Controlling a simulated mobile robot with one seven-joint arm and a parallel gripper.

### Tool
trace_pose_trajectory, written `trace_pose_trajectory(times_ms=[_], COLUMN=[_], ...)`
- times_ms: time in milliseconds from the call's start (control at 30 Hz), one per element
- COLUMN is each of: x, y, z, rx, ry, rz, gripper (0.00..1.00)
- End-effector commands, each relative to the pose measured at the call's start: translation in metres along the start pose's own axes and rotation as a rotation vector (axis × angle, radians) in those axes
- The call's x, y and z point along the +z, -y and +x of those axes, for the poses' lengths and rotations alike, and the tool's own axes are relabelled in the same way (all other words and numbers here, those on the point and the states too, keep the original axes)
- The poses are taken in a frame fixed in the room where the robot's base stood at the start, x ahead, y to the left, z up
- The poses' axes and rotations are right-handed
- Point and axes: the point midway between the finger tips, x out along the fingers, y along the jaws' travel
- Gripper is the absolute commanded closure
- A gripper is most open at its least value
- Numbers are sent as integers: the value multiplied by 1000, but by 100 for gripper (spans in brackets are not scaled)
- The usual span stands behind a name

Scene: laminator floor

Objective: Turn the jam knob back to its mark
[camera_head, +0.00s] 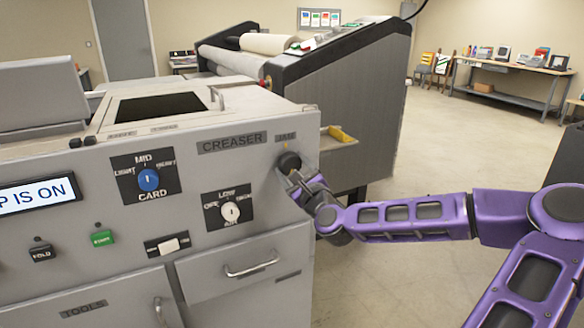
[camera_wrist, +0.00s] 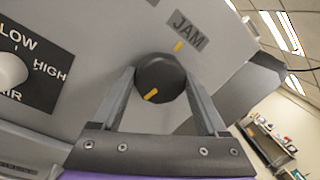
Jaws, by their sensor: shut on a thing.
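The jam knob (camera_head: 289,161) is a round black knob at the upper right of the grey creaser panel. In the wrist view the knob (camera_wrist: 165,74) has a short yellow pointer line near its lower left edge. The yellow mark (camera_wrist: 178,46) is on the panel just above the knob, below the JAM label (camera_wrist: 187,31). The pointer faces nearly away from the mark. My gripper (camera_head: 295,172) reaches the knob from the right, and in the wrist view my gripper (camera_wrist: 160,80) has one finger on each side of the knob, shut on it.
Left of the knob are the blue CARD dial (camera_head: 148,180) and the white AIR dial (camera_head: 230,211). A drawer with a handle (camera_head: 252,268) is below. A large grey roller machine (camera_head: 345,95) stands behind the creaser. Open floor (camera_head: 430,155) lies to the right.

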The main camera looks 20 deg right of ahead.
Motion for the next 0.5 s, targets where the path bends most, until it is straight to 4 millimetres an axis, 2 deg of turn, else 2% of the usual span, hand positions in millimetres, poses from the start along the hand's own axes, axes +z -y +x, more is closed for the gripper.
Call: trace_pose_trajectory(times_ms=[500], x=[0], y=[2], z=[1], rx=[9], ry=[55], rz=[-492], gripper=[80])
